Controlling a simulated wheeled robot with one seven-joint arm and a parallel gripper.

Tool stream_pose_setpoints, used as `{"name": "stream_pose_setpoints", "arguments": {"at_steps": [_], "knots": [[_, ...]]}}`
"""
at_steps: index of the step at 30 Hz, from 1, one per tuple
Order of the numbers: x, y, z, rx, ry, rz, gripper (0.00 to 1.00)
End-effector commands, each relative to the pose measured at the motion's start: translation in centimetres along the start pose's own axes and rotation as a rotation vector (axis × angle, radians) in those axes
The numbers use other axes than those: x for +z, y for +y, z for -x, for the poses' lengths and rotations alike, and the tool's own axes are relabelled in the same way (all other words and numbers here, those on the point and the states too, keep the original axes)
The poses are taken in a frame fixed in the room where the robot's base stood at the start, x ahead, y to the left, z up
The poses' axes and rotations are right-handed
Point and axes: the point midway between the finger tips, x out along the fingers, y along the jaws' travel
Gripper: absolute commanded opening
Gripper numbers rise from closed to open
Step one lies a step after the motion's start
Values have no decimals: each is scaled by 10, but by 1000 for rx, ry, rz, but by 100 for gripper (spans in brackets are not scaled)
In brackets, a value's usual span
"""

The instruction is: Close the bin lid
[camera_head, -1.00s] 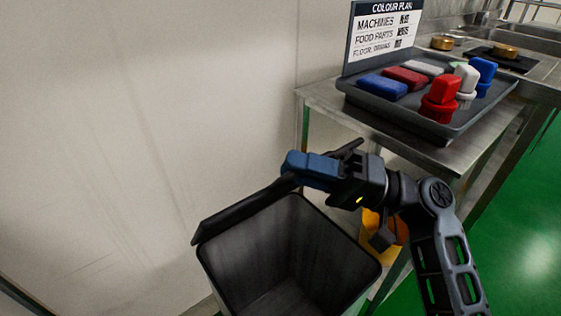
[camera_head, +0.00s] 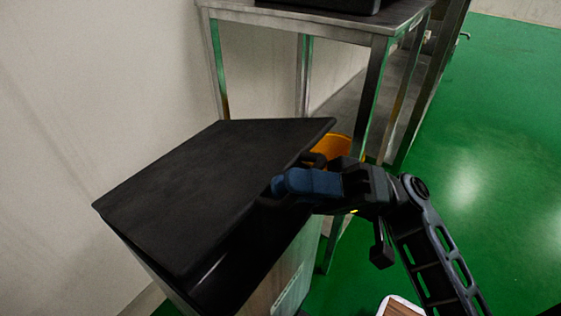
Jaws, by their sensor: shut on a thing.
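The bin lid (camera_head: 215,190) is a flat black panel lying over the top of the bin (camera_head: 278,275). It is tilted, with its right edge raised above the rim and a dark gap showing beneath. My gripper (camera_head: 283,186) is at this raised edge, its blue fingers shut on the lid. The exact grip is partly hidden by the fingers and the dark shadow. The bin stands against the pale wall, and its inside is mostly covered by the lid.
A steel table (camera_head: 300,22) stands behind the bin, its legs close to it. An orange bucket (camera_head: 338,146) is behind my gripper, near those legs. Green floor (camera_head: 490,160) is open to the right. A pale-edged object (camera_head: 402,306) shows at the bottom edge.

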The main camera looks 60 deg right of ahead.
Motion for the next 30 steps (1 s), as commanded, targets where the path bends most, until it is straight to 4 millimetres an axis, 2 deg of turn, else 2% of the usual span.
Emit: {"name": "stream_pose_setpoints", "arguments": {"at_steps": [1, 6, 12, 20, 30], "knots": [[11, 12, 12, 1, 3, -2, 0], [38, 36, 39, 0, 4, -4, 0], [60, 63, 61, -1, 2, -2, 0], [75, 85, 76, -1, 1, -1, 0], [80, 92, 80, 3, 0, -2, 0]]}}
